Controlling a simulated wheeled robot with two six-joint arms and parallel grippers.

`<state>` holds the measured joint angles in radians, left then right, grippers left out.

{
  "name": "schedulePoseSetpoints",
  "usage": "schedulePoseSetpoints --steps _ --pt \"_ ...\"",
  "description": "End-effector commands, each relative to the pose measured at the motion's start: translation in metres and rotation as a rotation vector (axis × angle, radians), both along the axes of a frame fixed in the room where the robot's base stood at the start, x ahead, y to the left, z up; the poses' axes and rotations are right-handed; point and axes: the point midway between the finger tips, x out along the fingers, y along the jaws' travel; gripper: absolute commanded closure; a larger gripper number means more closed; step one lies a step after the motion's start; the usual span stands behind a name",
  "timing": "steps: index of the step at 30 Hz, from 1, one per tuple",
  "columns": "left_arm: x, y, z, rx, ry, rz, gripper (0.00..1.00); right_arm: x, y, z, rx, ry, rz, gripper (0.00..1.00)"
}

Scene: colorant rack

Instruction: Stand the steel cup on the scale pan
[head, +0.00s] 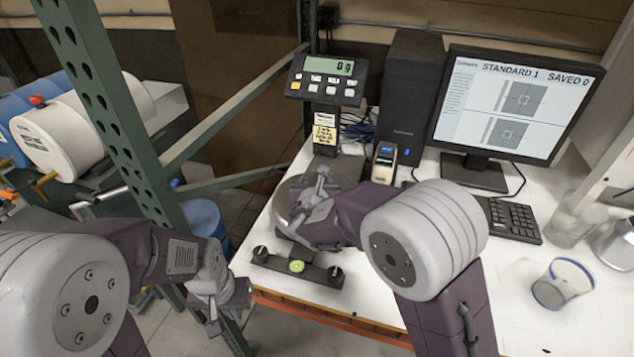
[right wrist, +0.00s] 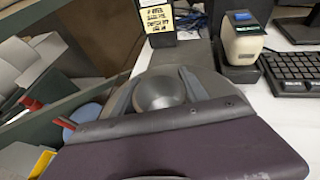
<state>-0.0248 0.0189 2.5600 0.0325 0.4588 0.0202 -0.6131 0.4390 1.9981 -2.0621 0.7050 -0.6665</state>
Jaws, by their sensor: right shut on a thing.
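The steel cup (right wrist: 163,89) shows in the right wrist view as a round grey metal shape between the fingers of my right gripper (right wrist: 165,85). The right gripper (head: 318,192) is shut on it, over the scale pan (head: 281,203) in the head view. The fingers and wrist mostly hide the cup there. The round pan surrounds the cup in the wrist view; whether the cup touches it cannot be told. The scale display (head: 329,66) reads 0 g. My left gripper (head: 228,308) is empty with its fingers apart, off the table's left front edge.
A small device (head: 384,162) stands close behind the pan. A monitor (head: 515,100), keyboard (head: 507,219), blue-rimmed cup (head: 563,284) and glass vessel (head: 572,222) are to the right. A green post (head: 105,100) rises at left.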

Motion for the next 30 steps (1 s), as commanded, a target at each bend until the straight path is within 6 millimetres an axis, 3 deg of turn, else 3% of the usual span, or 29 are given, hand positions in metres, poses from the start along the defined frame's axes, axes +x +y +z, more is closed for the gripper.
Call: schedulePoseSetpoints --steps 8,9,11,23,30 --pt "0.0 0.0 -0.005 0.0 0.0 0.0 1.0 0.0 0.0 -0.003 0.001 -0.002 0.0 0.97" --pt "0.0 0.0 -0.004 0.0 0.0 0.0 1.0 0.0 0.0 -0.002 0.001 -0.001 0.0 0.42" --pt "0.0 0.0 -0.003 0.0 0.0 0.0 1.0 0.0 0.0 -0.001 0.001 -0.001 0.0 0.26" --pt "0.0 0.0 0.004 0.0 0.0 0.0 1.0 -0.001 0.0 0.005 0.0 0.0 0.001 0.26" --pt "0.0 0.0 -0.001 0.0 0.0 0.0 1.0 -0.046 0.004 0.022 0.004 -0.002 0.005 0.26"
